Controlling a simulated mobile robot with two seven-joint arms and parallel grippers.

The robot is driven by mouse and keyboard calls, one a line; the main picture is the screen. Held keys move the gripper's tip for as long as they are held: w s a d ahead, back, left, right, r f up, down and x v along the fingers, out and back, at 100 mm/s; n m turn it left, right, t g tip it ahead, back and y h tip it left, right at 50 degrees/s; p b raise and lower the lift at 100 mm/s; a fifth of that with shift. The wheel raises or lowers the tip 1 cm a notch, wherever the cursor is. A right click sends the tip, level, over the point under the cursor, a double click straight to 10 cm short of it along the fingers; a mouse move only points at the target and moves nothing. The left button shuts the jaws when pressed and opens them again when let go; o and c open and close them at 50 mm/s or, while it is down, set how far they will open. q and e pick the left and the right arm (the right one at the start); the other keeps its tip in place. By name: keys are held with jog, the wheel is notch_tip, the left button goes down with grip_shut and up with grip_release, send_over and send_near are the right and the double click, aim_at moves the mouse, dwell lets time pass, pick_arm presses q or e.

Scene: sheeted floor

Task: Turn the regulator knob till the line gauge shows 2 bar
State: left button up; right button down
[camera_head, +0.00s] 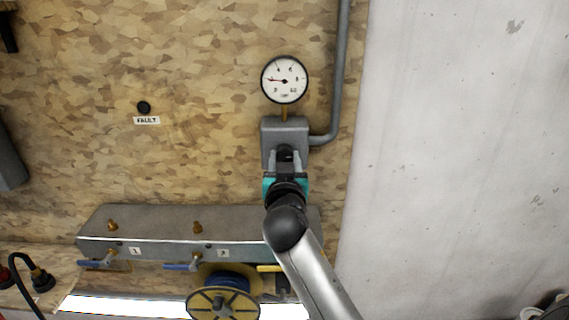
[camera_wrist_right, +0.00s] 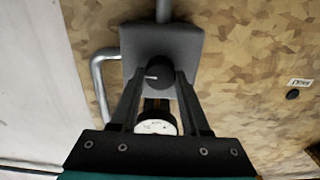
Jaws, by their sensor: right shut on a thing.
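The round white line gauge (camera_head: 284,80) hangs on the wall above the grey regulator box (camera_head: 285,130). Its red needle points left and slightly up, between the 0 and the 4, close to where 2 lies; the numeral there is too small to read. My right gripper (camera_head: 286,160) is at the front of the box, shut on the black regulator knob (camera_wrist_right: 160,74). In the right wrist view its fingers (camera_wrist_right: 160,70) stand on both sides of the knob, and a white mark on the knob points left. The gauge's lower part shows there (camera_wrist_right: 156,124). My left gripper is out of view.
A grey pipe (camera_head: 343,70) runs from the box up the wall. Below is a grey manifold (camera_head: 160,225) with blue-handled valves, and a yellow reel (camera_head: 222,303). A black button with a FAULT label (camera_head: 147,120) is left of the gauge.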

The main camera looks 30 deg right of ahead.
dwell(0.3)
jog(key=shift+c, duration=1.9)
grip_release()
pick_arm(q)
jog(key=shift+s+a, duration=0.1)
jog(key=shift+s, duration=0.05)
